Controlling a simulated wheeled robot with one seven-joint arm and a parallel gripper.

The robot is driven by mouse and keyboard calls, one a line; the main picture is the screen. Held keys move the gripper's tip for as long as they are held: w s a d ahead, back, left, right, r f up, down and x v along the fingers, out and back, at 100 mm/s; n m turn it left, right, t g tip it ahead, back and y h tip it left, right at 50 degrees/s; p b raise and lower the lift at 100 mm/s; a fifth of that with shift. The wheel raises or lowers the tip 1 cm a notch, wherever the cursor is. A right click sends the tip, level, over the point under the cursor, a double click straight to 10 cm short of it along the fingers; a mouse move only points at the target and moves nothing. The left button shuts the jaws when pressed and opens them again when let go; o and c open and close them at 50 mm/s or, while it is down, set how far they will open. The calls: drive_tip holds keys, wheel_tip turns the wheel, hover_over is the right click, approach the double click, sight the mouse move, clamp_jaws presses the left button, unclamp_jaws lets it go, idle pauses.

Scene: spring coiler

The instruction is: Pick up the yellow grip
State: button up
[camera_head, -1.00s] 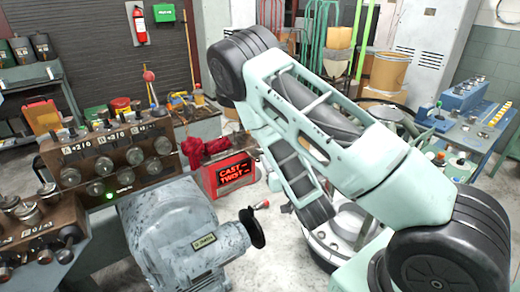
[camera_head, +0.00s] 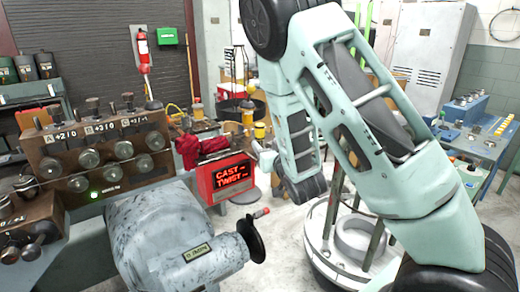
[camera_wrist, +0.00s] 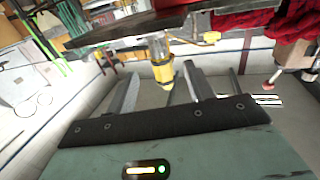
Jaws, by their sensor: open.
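A yellow grip (camera_wrist: 162,68) with a pale, greyish upper part shows in the wrist view, near the middle, just under a dark bench edge. My gripper (camera_wrist: 160,82) is open, its two grey fingers spread left and right of the grip in the picture. The grip appears beyond the fingertips, with nothing held; the exact gap is hard to judge. In the head view my gripper (camera_head: 264,154) is small and partly hidden by my arm. Yellow items (camera_head: 248,113) show close behind it; I cannot tell which is the grip.
A red cloth (camera_head: 188,150) and a red-framed "CAST TWIST" display (camera_head: 232,177) are left of my gripper. A grey motor housing (camera_head: 180,240) with a handwheel stands in front. A blue bench (camera_head: 475,145) is at right. Some floor is open near the display.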

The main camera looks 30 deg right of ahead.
sight(261, 135)
drive_tip(key=shift+w+d+r, duration=0.1)
drive_tip(key=shift+w, duration=0.4)
drive_tip(key=p+x, duration=0.1)
drive_tip(key=x, duration=0.1)
drive_tip(key=r+p+x, duration=0.1)
drive_tip(key=x, duration=0.1)
drive_tip(key=shift+w+p, duration=0.3)
drive_tip(key=shift+p, duration=0.1)
drive_tip(key=shift+w+d, duration=0.15)
drive_tip(key=shift+w, duration=0.25)
drive_tip(key=shift+f, duration=0.1)
clamp_jaws()
